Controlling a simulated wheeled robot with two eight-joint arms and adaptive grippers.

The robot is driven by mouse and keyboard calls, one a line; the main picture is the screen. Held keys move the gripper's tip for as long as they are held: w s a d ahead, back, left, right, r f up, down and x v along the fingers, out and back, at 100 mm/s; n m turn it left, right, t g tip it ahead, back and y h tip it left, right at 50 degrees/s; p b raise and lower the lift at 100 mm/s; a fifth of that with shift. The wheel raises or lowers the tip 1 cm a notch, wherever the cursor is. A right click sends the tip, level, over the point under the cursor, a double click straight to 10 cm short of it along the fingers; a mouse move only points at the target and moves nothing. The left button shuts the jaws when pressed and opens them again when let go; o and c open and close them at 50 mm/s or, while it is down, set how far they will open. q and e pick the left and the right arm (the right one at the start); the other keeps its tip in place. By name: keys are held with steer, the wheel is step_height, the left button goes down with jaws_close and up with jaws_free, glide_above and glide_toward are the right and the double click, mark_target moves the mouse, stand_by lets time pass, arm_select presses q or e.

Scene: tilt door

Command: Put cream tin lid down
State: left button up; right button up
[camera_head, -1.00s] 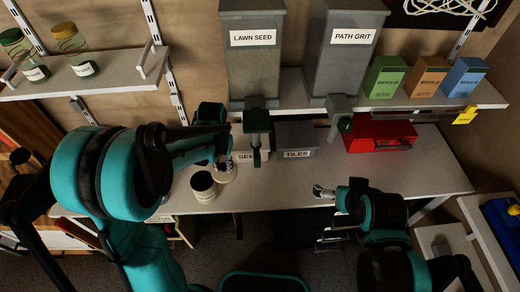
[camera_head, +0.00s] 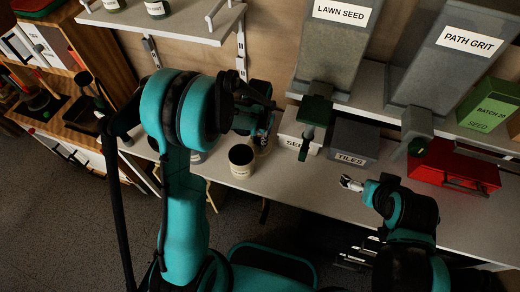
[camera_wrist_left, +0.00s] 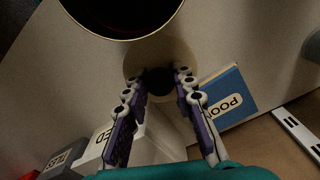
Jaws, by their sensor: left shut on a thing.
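The cream tin (camera_head: 241,162) stands upright and open on the bench, its dark inside showing. In the left wrist view its rim (camera_wrist_left: 122,38) is at the top. My left gripper (camera_wrist_left: 160,78) is shut on the dark knob of the cream tin lid (camera_wrist_left: 178,52), a pale disc beside the tin. The lid looks low, close to the bench top; I cannot tell whether it touches. In the head view the lid (camera_head: 263,150) is partly hidden by my left gripper (camera_head: 260,135). My right gripper (camera_head: 350,183) is over the bench at right; its fingers are too small to read.
The grey bench (camera_head: 300,190) is clear in front of the seed box (camera_head: 297,132) and the TILES box (camera_head: 352,145). A red toolbox (camera_head: 455,168) stands at right. Lawn seed (camera_head: 335,50) and path grit (camera_head: 455,60) hoppers hang behind. A blue box (camera_wrist_left: 228,92) is near the left gripper.

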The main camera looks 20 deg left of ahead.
mark_target(259, 148)
arm_select(q)
step_height(259, 148, down, 5)
steer(key=shift+r+b, duration=0.1)
steer(key=shift+b, duration=0.75)
steer(key=o, duration=0.9)
